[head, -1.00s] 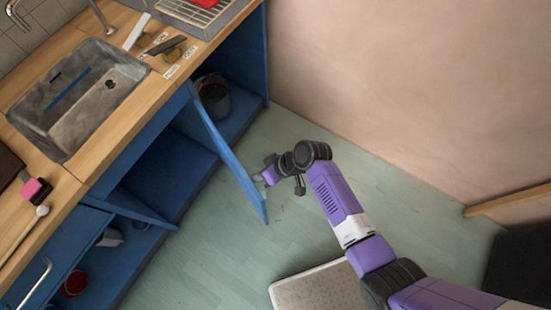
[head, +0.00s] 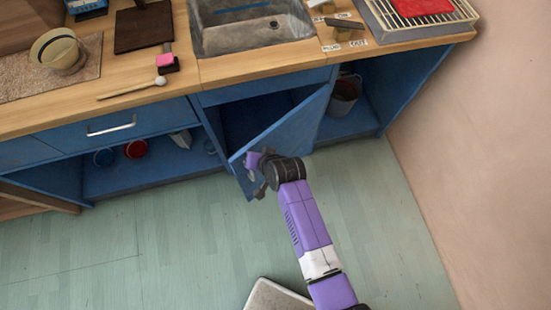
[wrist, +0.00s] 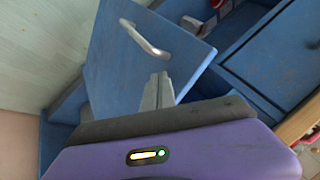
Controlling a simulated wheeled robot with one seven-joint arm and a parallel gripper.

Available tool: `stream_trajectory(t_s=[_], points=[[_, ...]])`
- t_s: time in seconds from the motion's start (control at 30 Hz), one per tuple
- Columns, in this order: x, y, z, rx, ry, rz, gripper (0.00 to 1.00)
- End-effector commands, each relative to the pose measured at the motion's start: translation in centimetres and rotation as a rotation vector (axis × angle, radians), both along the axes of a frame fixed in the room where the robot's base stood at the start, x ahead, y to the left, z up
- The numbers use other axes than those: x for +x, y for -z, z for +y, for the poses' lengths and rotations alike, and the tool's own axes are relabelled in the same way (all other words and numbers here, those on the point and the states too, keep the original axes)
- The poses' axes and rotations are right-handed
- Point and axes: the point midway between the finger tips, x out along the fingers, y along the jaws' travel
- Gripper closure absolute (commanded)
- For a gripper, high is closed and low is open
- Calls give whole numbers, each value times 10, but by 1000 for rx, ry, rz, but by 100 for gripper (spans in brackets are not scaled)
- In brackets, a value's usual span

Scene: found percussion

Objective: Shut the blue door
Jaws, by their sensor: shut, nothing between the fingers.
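The blue door (head: 290,127) of the cabinet under the sink stands partly open, hinged on its right side, with its free edge swung out over the floor. The dark inside of the cabinet shows behind it. My gripper (head: 251,174) is at the outer face of the door near its free edge. In the wrist view the door (wrist: 115,60) fills the middle, with a silver bar handle (wrist: 146,40) on it. My gripper's fingers (wrist: 158,88) are shut and empty, just below the handle in the picture. I cannot tell whether they touch the door.
An open shelf at left holds a red pot (head: 135,149) and other vessels. A bucket (head: 343,97) stands in the open bay right of the door. The worktop above carries the sink (head: 250,25). A pale mat (head: 275,296) lies on the otherwise clear floor.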

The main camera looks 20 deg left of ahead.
Motion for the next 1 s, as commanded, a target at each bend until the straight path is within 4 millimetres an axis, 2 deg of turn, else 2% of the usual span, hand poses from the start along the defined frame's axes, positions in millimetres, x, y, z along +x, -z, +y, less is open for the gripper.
stream_trajectory(t_s=[0.03,0.2,0.5,0.7,1.0], points=[[5,6,14,1,-5,-5,100],[19,7,52,0,27,-4,100],[50,7,103,1,193,-3,100],[70,6,129,3,283,-2,100],[91,4,152,1,373,0,100]])
